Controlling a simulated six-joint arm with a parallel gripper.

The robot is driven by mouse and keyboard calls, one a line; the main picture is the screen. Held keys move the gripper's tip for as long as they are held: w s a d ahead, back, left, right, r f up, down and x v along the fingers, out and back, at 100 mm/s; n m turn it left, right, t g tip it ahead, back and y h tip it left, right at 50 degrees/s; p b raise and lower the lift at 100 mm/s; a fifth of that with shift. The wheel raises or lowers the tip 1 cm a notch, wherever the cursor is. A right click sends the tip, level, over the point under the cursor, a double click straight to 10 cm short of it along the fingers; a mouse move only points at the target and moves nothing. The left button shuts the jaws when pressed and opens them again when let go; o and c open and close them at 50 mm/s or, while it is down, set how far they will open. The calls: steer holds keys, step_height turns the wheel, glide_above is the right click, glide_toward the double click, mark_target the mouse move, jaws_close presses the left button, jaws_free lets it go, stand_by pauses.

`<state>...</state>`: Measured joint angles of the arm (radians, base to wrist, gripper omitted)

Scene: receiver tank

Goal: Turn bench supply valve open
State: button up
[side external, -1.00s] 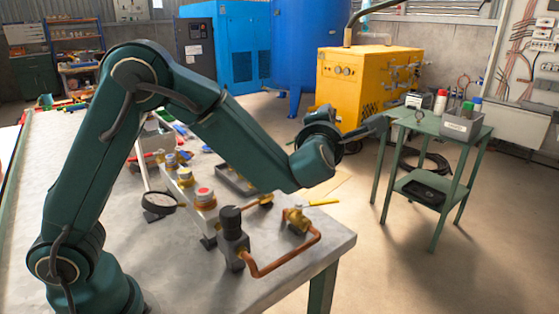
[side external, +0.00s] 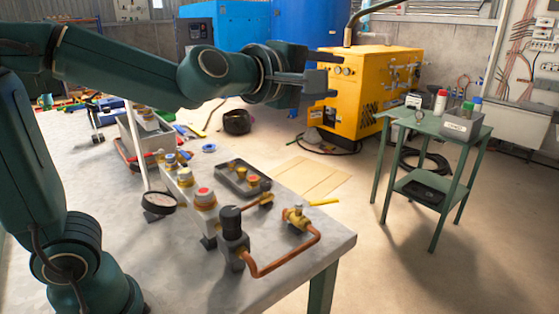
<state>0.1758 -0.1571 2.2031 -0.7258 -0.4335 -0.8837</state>
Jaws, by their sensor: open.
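A brass valve (side external: 297,217) sits at the right end of the bench, joined to a bent copper pipe (side external: 290,262). A short yellow bar (side external: 324,201) shows just behind and to the right of it. I cannot tell whether this bar is the valve's handle. My gripper (side external: 328,70) is open and empty, pointing right. It appears high above the bench, well above the valve in the picture and apart from it.
A black-capped fitting (side external: 232,235) and a manifold with coloured caps (side external: 204,198) stand left of the valve. A round gauge or mirror (side external: 159,202) and a dark parts tray (side external: 240,178) are near. The bench's front right corner (side external: 325,246) is clear.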

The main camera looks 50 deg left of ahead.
steer(key=shift+s+d+m, duration=0.15)
steer(key=shift+s+m, duration=0.2)
steer(key=shift+m, duration=0.05)
